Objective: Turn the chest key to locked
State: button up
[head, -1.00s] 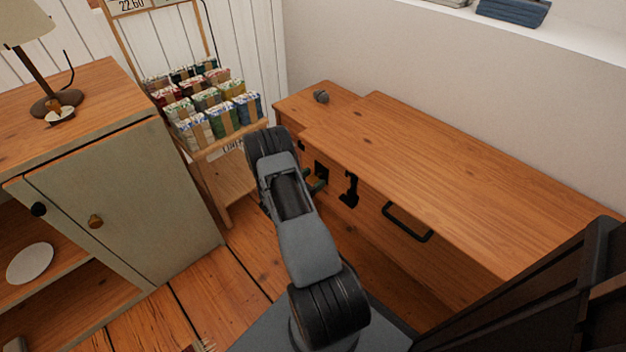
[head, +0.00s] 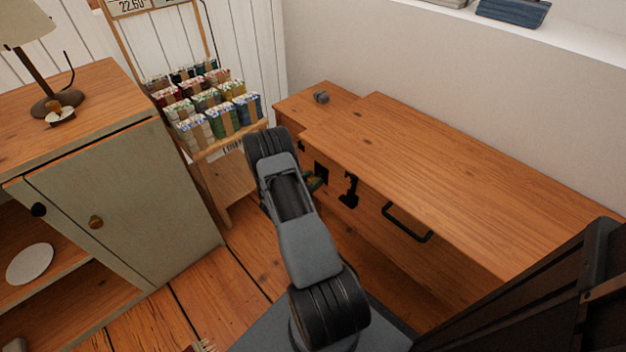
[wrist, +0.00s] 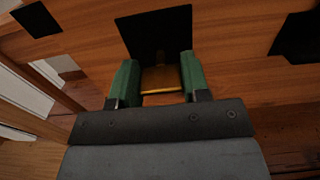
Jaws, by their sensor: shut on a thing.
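The wooden chest (head: 440,165) stands along the wall at the right, lid down. Its black lock plate (head: 321,173) is on the front face and shows at the top middle of the wrist view (wrist: 150,30). The brass key (wrist: 160,79) sticks out from the plate, its flat bow between the green fingertips. My gripper (wrist: 158,82) is shut on the key; in the head view it (head: 314,182) is partly hidden behind my arm. The key's shaft and the keyhole are not clear to see.
A black latch (head: 350,189) and a black handle (head: 407,224) are on the chest front, right of the lock. A rack of cloth bundles (head: 215,110) stands at the chest's left end. A cabinet (head: 120,190) with a lamp is at the left. Bare floor lies between.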

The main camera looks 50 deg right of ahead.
jog(key=o, duration=0.9)
jog(key=shift+a, duration=0.15)
jog(key=a+p, duration=0.1)
jog(key=a, duration=0.8)
jog(key=w+a+p, duration=0.1)
jog(key=a, duration=0.3)
jog(key=shift+a+p, duration=0.3)
jog(key=shift+p, duration=0.05)
notch_tip(320, 180, up, 17)
jog(key=s+a+m+g+y+p, duration=0.1)
jog(key=a+m+g+y+p, duration=0.2)
jog(key=m+p, duration=0.4)
jog(key=s+a+r+m+t+y+p, duration=0.2)
jog(key=a+r+y+p, duration=0.3)
jog(key=r, duration=0.8)
jog(key=s+a+r+m+t+y+p, duration=0.3)
jog(key=r+p, duration=0.6)
jog(key=r, duration=0.4)
jog(key=s+a+r+m+t+y+p, duration=0.2)
jog(key=s+a+r+m+y+p, duration=0.3)
jog(key=r, duration=0.9)
jog(key=shift+s+a+t+y+p, duration=0.15)
jog(key=shift+a+y+p, duration=0.45)
jog(key=shift+a, duration=0.55)
jog(key=shift+s+a+t+y+p, duration=0.15)
jog(key=shift+a+y+p, duration=0.25)
jog(key=shift+a+p, duration=0.55)
